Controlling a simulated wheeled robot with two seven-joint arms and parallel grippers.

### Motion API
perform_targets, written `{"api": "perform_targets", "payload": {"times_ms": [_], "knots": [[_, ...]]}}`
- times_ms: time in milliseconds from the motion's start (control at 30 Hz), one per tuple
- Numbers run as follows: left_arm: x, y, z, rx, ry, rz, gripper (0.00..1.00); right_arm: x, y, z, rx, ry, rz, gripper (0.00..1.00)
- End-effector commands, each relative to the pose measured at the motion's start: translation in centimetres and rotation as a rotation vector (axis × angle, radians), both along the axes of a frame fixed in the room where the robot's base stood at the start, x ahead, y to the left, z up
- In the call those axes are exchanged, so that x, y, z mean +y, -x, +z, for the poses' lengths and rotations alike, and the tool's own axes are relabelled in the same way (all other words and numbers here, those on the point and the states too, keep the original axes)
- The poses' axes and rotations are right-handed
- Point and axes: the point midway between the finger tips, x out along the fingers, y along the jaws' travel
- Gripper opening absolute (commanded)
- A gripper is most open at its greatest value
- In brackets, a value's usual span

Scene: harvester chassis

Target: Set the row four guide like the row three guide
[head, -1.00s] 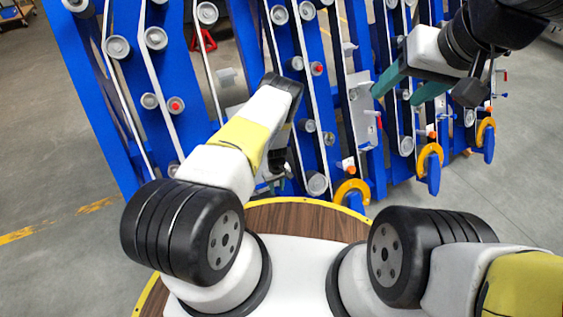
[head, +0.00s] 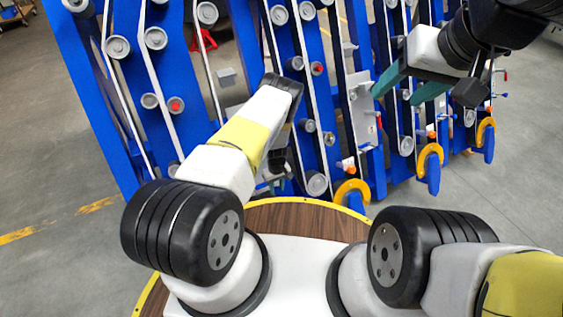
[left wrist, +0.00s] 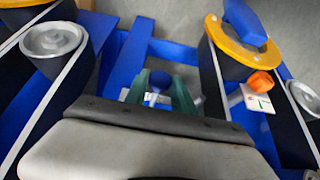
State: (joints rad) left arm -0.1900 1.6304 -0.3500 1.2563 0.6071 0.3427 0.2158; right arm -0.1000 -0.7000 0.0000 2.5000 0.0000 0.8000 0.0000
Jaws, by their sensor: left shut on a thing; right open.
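My left gripper (left wrist: 158,92) is shut on a small blue-grey knob (left wrist: 155,98), seen between its green fingers in the left wrist view. Another grey plate (head: 362,108) with small pegs and a red mark stands upright on a belt row to the right. I cannot tell the row numbers. My right gripper (head: 411,92) is open and empty, right of that plate.
Blue frames with belts and grey rollers (head: 156,38) fill the back. Orange knobs (head: 348,165) and yellow rings (head: 352,188) sit at the rows' near ends. In the left wrist view, an orange knob (left wrist: 260,83) on a white marked plate is close to the right.

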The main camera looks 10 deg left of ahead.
Motion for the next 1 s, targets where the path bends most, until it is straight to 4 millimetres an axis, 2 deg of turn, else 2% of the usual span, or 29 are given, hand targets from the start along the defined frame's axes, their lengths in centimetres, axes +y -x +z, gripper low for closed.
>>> {"api": "perform_targets", "payload": {"times_ms": [600, 633, 700, 1000], "knots": [[0.81, 0.50, 0.07, 0.000, 0.000, 0.000, 0.00, 0.00, 0.00, 0.00, 0.000, 0.000, 0.000, 0.57], [0.80, 0.50, 0.07, -0.001, 0.000, 0.000, 0.36, 0.00, 0.00, 0.00, 0.000, 0.000, 0.000, 0.57], [0.80, 0.50, 0.06, -0.001, 0.001, 0.000, 0.50, 0.00, 0.00, 0.00, 0.000, 0.000, 0.000, 0.57], [0.82, 0.53, 0.07, 0.000, 0.000, 0.000, 0.51, 0.00, 0.00, 0.00, 0.000, 0.000, 0.000, 0.57]]}}
